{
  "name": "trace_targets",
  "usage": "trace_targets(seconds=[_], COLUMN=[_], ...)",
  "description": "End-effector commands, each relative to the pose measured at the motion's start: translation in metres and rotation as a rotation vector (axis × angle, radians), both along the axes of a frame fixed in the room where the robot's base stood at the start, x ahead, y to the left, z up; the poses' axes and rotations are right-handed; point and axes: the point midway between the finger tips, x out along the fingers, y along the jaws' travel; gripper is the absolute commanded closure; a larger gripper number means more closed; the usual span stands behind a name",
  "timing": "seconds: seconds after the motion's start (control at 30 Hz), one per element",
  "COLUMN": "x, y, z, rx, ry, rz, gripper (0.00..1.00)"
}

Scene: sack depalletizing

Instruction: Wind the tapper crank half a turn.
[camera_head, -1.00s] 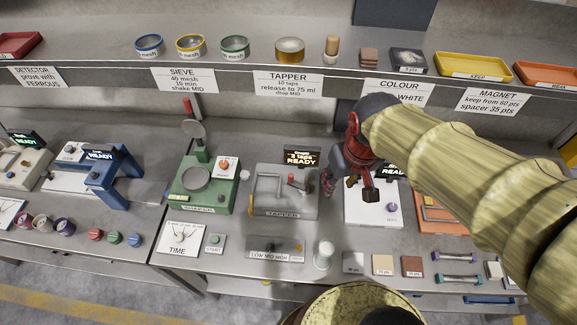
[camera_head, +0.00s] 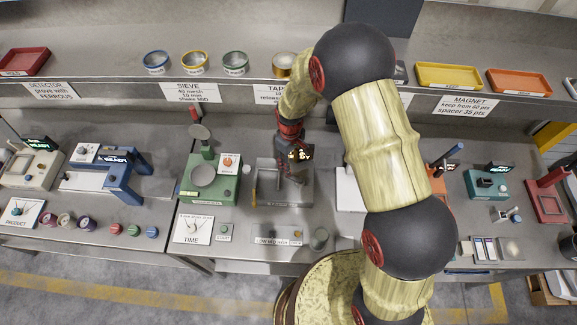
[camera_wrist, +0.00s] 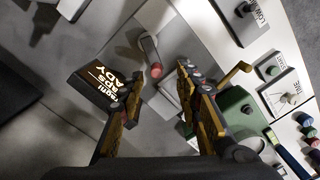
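The grey tapper (camera_head: 303,197) stands on the bench, right of the green sieve shaker. My gripper (camera_head: 291,178) hangs over it and hides much of its top in the head view. In the wrist view the crank arm (camera_wrist: 148,46) ends in a red knob (camera_wrist: 156,71). My gripper (camera_wrist: 161,76) is open. The knob shows in the gap between the two fingertips, with clear space on both sides; I cannot tell how far beneath them it lies. The tapper's dark display (camera_wrist: 98,84) reads partly "READY" and sits left of the fingers.
The green sieve shaker (camera_head: 207,190) stands close on the left of the tapper. A low, mid, high strip (camera_head: 277,235) lies in front of it. A shelf edge (camera_head: 225,88) with bowls runs behind. My arm covers the stations to the right.

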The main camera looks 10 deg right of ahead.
Motion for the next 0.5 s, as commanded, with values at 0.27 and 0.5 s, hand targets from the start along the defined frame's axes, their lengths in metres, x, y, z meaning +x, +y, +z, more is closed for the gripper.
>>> trace_targets(seconds=[0.27,0.5], x=[0.015,0.015], y=[0.005,0.005], z=[-0.025,-0.061], rx=[0.007,0.007], ry=[-0.028,-0.026], rz=[0.063,0.062], gripper=[0.66,0.66])
